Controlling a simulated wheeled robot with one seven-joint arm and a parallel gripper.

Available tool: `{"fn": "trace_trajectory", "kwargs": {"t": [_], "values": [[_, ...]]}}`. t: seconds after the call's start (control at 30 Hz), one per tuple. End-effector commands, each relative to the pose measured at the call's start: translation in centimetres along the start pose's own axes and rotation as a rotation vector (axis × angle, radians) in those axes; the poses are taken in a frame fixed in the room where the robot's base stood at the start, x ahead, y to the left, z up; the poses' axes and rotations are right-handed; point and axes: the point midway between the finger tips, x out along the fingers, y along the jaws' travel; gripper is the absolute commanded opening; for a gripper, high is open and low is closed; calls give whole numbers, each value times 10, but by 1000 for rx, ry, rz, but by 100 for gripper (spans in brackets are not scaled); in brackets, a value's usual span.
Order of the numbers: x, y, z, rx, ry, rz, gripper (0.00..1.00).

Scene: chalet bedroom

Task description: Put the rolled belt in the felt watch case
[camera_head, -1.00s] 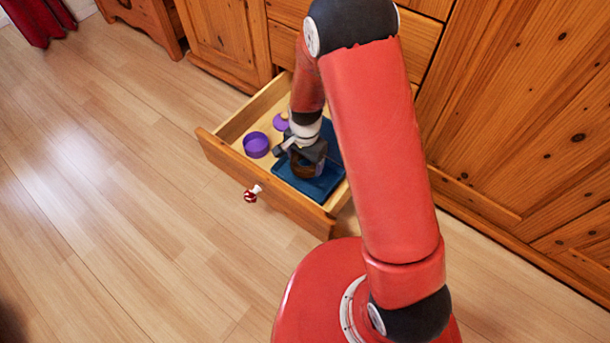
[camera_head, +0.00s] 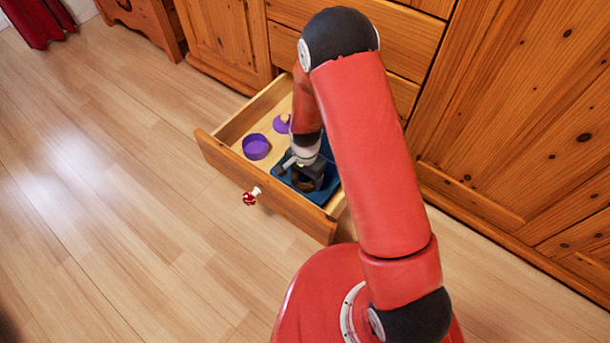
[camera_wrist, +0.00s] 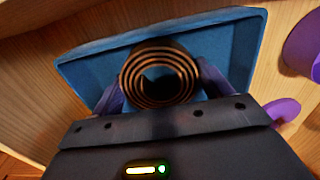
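The rolled belt (camera_wrist: 159,75) is a brown spiral coil, seen end-on in the wrist view. It is between the two fingers of my gripper (camera_wrist: 160,88), which appear to touch it on both sides. In the head view my gripper (camera_head: 303,178) is low in the open drawer, over the blue felt watch case (camera_head: 327,157), and partly hides the belt. The case is a shallow blue tray with raised edges; its wall shows in the wrist view (camera_wrist: 165,32). The belt is within the case's outline; I cannot tell whether it rests on the bottom.
The wooden drawer (camera_head: 262,192) is pulled out, with a red and white knob (camera_head: 251,197) on its front. A round purple container (camera_head: 256,147) and a purple lid (camera_head: 281,125) lie left of the case. Wooden cabinet fronts (camera_head: 510,130) stand behind. The floor at left is clear.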

Motion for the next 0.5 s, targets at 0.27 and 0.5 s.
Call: {"fn": "trace_trajectory", "kwargs": {"t": [0.27, 0.5], "values": [[0, 0, 0, 0, 0, 0, 99], [-5, 0, 0, 0, 0, 0, 99]]}}
